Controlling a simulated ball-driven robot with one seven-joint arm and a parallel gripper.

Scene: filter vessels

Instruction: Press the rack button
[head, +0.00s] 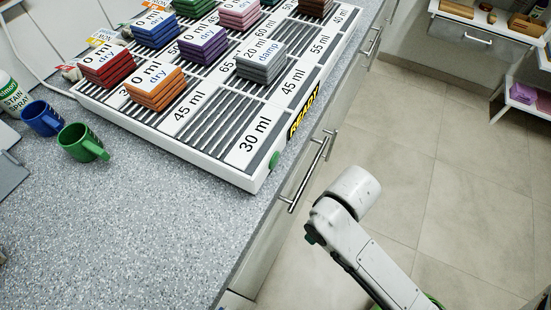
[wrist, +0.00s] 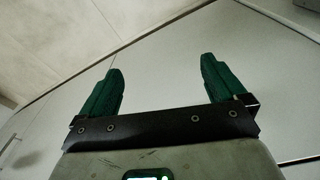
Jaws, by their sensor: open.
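The white rack (head: 222,172) lies on the speckled counter in the head view, with slatted bays, volume labels and stacks of coloured pads. A green round button (head: 274,159) sits on its front side near the right corner, beside a black strip (head: 304,109) reading READY in yellow. My arm shows at the lower right of the head view, over the floor and apart from the rack; its gripper fingers are hidden there. In the wrist view my gripper (wrist: 160,88) has its two green fingers spread wide with nothing between them. The button does not show in the wrist view.
A blue mug (head: 40,119) and a green mug (head: 80,143) stand left of the rack. Long drawer handles (head: 309,172) stick out from the counter front below the button. The tiled floor (head: 460,190) to the right is open, with shelves beyond.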

